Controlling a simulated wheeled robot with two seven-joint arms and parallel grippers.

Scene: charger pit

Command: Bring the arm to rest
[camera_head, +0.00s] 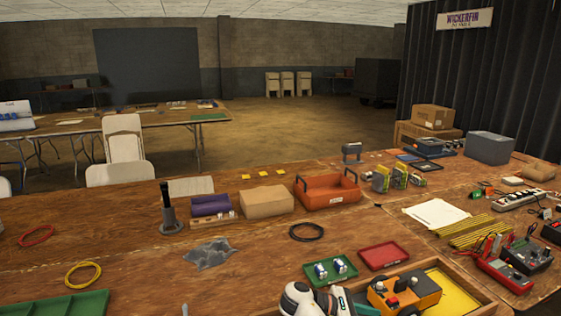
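A white and dark jointed part (300,297), probably a piece of my own arm, shows at the bottom edge just below the green tray. I cannot tell which arm it belongs to. No gripper fingertips can be made out, and nothing held is visible. A small green tray (343,279) holds two blue-and-white cells (320,270). A small red tray (383,256) beside it looks empty. An orange device (408,290) with dark parts sits in a wooden frame with a yellow floor (446,293), right of the white part.
An orange-red carrier (327,192), a cardboard box (267,202) and a dark upright post (170,212) stand further back. Red meters (504,274) and yellow strips (478,232) crowd the right. A green compartment tray (57,309) lies front left.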

